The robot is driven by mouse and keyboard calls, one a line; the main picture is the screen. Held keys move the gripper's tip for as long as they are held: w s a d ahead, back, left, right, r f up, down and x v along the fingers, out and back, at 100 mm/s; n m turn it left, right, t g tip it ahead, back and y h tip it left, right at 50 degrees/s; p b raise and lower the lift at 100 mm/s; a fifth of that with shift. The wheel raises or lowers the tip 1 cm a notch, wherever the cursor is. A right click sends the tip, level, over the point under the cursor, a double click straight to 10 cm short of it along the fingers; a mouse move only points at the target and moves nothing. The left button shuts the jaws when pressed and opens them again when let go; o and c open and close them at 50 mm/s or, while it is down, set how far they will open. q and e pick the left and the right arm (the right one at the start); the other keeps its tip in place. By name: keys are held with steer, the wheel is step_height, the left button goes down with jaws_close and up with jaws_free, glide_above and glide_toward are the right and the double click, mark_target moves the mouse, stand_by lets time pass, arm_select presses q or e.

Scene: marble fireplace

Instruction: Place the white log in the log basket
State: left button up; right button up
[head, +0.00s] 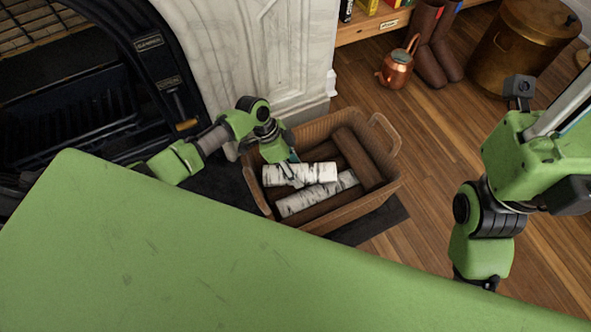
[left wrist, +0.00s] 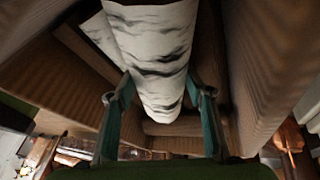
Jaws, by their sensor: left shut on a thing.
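A white birch-bark log (head: 318,172) is held by my left gripper (head: 291,163) inside the log basket (head: 318,122). In the left wrist view the white log (left wrist: 155,55) sits between the two fingers of the left gripper (left wrist: 160,96), which are shut on it. A second white log (head: 320,196) lies beside and partly under the held one. I cannot tell whether the held log rests on it.
The basket stands on a dark mat (head: 372,226) on the wooden floor, beside the marble fireplace (head: 255,50). A copper kettle (head: 397,68), brown boots (head: 433,50) and a brass bin (head: 523,45) stand farther back. Floor right of the basket is clear.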

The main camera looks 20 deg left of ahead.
arm_select(q)
steer(key=shift+f, duration=0.1)
steer(key=o, duration=1.5)
steer(key=shift+c, duration=0.2)
